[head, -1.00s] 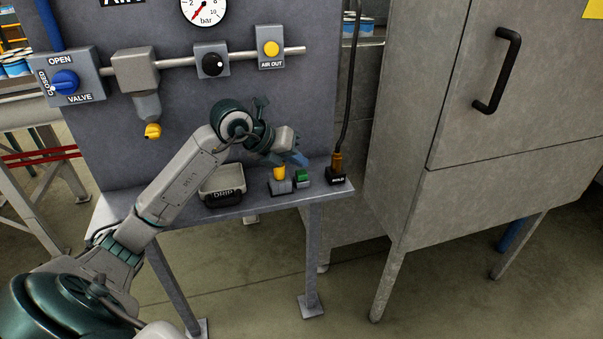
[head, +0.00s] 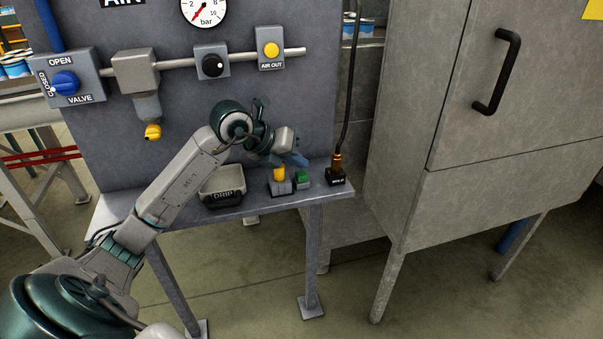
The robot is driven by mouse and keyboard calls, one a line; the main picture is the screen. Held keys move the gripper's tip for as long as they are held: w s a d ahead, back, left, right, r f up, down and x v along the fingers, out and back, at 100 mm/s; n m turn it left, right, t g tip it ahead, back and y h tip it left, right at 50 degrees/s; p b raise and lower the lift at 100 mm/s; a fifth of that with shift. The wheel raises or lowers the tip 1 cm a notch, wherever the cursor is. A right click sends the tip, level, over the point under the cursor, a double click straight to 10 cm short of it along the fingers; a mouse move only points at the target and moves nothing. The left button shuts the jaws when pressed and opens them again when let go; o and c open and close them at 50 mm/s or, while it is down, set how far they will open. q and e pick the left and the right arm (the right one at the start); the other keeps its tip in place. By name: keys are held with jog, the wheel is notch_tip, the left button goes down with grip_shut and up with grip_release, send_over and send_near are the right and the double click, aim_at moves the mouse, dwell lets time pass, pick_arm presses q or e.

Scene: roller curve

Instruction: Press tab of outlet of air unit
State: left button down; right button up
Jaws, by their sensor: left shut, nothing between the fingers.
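The air unit's outlet (head: 270,46) is a grey box marked AIR OUT on the upright panel, at the right end of the pipe. Its round yellow tab (head: 271,50) faces me and is uncovered. My left gripper (head: 296,160) is shut and empty, with bluish fingers. It is well below the outlet, in front of the panel's lower part and just above the small shelf, not touching the outlet. My right gripper is not in view.
The shelf (head: 252,203) holds a DRIP tray (head: 222,186), a yellow-topped grey piece (head: 280,182), a green block (head: 303,179) and a black holder (head: 336,177) with a cable rising from it. A grey cabinet (head: 500,180) stands to the right. The panel between shelf and outlet is mostly clear.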

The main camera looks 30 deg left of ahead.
aim_at(297, 175)
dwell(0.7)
pick_arm(q)
jog(key=shift+f, duration=0.1)
jog(key=shift+f+b, duration=0.35)
jog(key=shift+b, duration=0.05)
jog(key=shift+f+b, duration=0.45)
jog(key=shift+f, duration=0.05)
dwell(0.6)
jog(key=shift+r, duration=0.1)
jog(key=shift+r+p, duration=0.6)
jog(key=shift+r, duration=0.2)
jog(key=shift+r+p, duration=1.8)
jog(key=shift+r, duration=0.75)
